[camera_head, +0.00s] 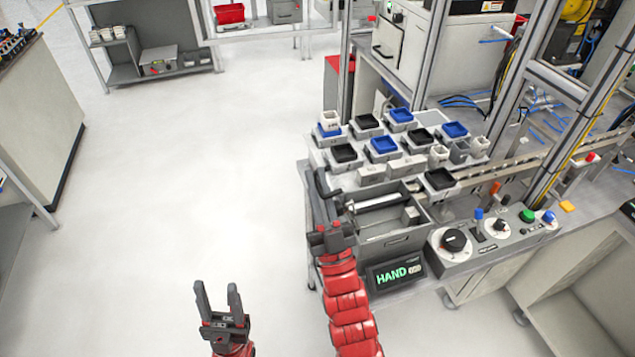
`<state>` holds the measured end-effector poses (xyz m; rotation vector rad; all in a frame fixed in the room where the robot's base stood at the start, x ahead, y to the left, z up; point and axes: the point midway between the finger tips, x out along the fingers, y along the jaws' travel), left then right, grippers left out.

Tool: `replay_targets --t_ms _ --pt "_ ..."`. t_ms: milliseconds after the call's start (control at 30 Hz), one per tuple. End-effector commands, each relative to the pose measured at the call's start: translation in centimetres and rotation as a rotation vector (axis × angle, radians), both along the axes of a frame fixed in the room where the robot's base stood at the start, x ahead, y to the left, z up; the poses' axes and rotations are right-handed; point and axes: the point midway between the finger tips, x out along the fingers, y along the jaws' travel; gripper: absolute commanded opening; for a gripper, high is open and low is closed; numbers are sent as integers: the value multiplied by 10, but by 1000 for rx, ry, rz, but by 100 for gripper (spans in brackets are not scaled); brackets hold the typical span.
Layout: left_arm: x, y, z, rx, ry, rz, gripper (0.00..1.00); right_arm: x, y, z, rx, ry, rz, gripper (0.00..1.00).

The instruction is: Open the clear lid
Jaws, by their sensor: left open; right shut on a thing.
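A grey open-topped box (402,241) stands on the workbench, with a silver cylinder (378,203) inside. The clear lid is see-through and I cannot make out its outline or how far it is raised. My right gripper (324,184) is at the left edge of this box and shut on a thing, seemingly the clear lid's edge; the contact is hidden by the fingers. My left gripper (219,299) is open and empty, low over the floor, well left of the bench.
Several black, blue and white trays and cups stand on a rack (405,168) behind the box. A panel with knobs and buttons (493,236) is to the right, and a HAND display (397,273) in front. The floor (190,180) on the left is clear.

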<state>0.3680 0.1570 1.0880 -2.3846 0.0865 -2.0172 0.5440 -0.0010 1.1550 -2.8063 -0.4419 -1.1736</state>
Motion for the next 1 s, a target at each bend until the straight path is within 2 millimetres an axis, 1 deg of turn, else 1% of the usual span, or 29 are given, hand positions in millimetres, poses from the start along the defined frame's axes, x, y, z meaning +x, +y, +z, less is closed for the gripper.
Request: replay_targets --t_ms 167,300,400,500,667,700,733,767,1000 --pt "0 0 -5 0 0 0 50 1 -3 0 18 3 0 0" --pt "0 0 -23 0 0 0 50 5 -18 4 119 32 -1 0" --pt "0 0 -31 0 0 0 50 9 -30 8 194 58 0 0" --pt "0 0 -28 0 0 0 50 10 -32 12 208 68 0 0" --pt "0 0 -27 0 0 0 50 10 -31 12 205 68 1 0" --pt "0 0 -27 0 0 0 50 10 -31 12 205 68 1 16" --pt "0 0 -27 0 0 0 50 10 -31 12 205 68 1 21" --pt "0 0 -27 0 0 0 50 10 -31 12 205 68 1 24" --pt "0 0 -27 0 0 0 50 10 -31 12 205 67 0 24"
